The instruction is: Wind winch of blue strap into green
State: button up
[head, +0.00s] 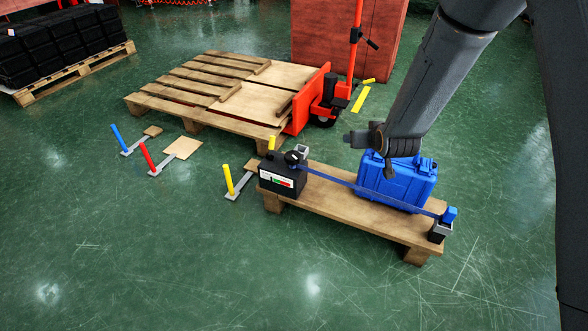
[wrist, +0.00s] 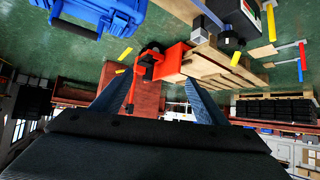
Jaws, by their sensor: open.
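In the head view, a black winch box (head: 283,178) with a knob and a white, green and red label sits at the left end of a wooden bench (head: 340,205). A blue strap (head: 335,180) runs from it past the front of a blue case (head: 372,179) to a dark fitting with a blue top (head: 448,216) at the right end. The pointer on the label is too small to read. My gripper (head: 352,137) is above the case's back left, apart from the winch. In the wrist view, my gripper (wrist: 157,79) is open and empty. The winch box (wrist: 238,20) shows upper right.
Behind the bench are a large pallet (head: 210,95), a red pallet jack (head: 318,101) and a reddish cabinet (head: 340,40). Small blue, red and yellow (head: 229,180) posts on grey bases stand left of the bench. The green floor in front is clear.

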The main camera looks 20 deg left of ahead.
jog(key=w+a+f+n+t+y+b, duration=0.1)
jog(key=w+a+f+t+y+b, duration=0.15)
jog(key=a+f+b, duration=0.6)
jog(key=n+t+y+b, duration=0.1)
jog(key=n+y+b, duration=0.1)
jog(key=y+b, duration=0.3)
send_near(295, 163)
jog(key=x, duration=0.5)
jog(key=shift+w+f, duration=0.1)
jog(key=shift+w, duration=0.1)
jog(key=shift+w+a+t+b, duration=0.25)
jog(key=shift+w+a+b, duration=0.1)
jog(key=shift+a+b, duration=0.1)
jog(key=b+x, duration=0.2)
jog(key=x, duration=0.4)
jog(key=shift+w+a+b, duration=0.2)
jog(key=shift+w+b, duration=0.05)
jog(key=shift+b, duration=0.05)
jog(key=shift+c, duration=0.4)
